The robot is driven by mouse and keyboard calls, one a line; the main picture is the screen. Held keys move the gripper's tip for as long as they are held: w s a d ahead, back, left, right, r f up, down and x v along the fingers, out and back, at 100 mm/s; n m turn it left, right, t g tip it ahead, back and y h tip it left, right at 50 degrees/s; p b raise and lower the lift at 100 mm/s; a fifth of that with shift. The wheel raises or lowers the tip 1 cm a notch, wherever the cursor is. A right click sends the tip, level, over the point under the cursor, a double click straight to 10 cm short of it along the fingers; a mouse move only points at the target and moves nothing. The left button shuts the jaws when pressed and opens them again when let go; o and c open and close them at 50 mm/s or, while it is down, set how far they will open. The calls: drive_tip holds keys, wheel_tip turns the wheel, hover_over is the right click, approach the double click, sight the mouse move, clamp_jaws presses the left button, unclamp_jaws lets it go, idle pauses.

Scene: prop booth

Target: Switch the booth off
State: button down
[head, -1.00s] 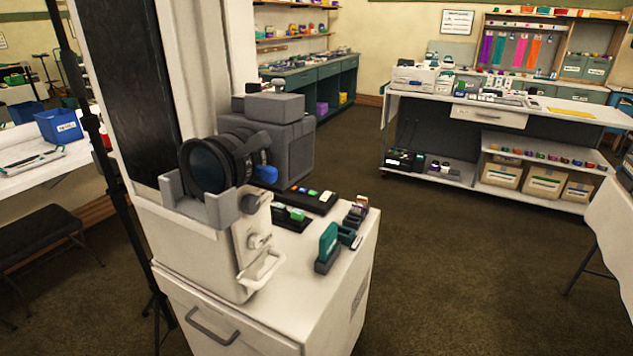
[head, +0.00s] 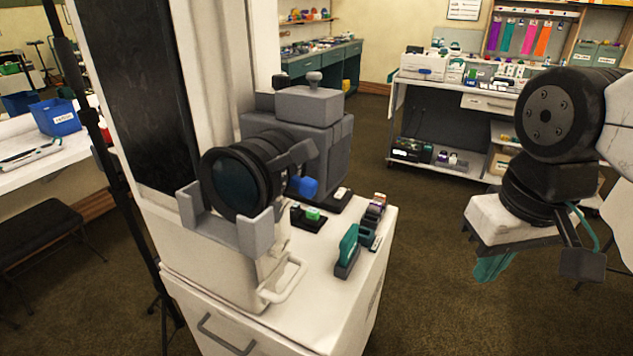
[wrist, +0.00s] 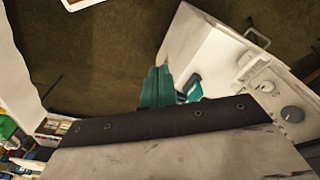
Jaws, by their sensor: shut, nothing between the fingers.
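The booth unit is a white housing (head: 215,262) on a white cabinet, with a big dark lens (head: 232,182) in a grey cradle and a grey box-shaped body (head: 297,140) behind it. A white bar handle (head: 284,282) sticks out of its side. The wrist view shows a white panel at the right with a grey round knob (wrist: 291,114) and a smaller pale round control (wrist: 265,87). I cannot tell which one is the off switch. My gripper (head: 490,268) has teal fingers, shut and empty, over the floor right of the cabinet, apart from it; it also shows in the wrist view (wrist: 157,88).
A black stand pole (head: 85,110) is at the left. Clear floor (head: 430,225) lies between the cabinet and my arm. A stocked workbench (head: 440,130) is behind.

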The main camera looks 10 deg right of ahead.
drive_tip(key=w+r+m, duration=0.1)
drive_tip(key=w+r, duration=0.1)
drive_tip(key=w, duration=0.6)
drive_tip(key=w+r+m, duration=0.1)
drive_tip(key=w+r, duration=0.2)
drive_tip(key=w, duration=0.5)
drive_tip(key=m+t+h, duration=0.2)
drive_tip(key=m, duration=0.3)
hover_over(340, 194)
drive_tip(key=s, duration=0.2)
wheel_tip(340, 194, down, 18)
drive_tip(key=shift+a, duration=0.2)
drive_tip(key=x, duration=1.3)
drive_tip(key=shift+s+d+f, duration=0.15)
drive_tip(key=shift+s+f, duration=0.1)
drive_tip(key=shift+f, duration=0.15)
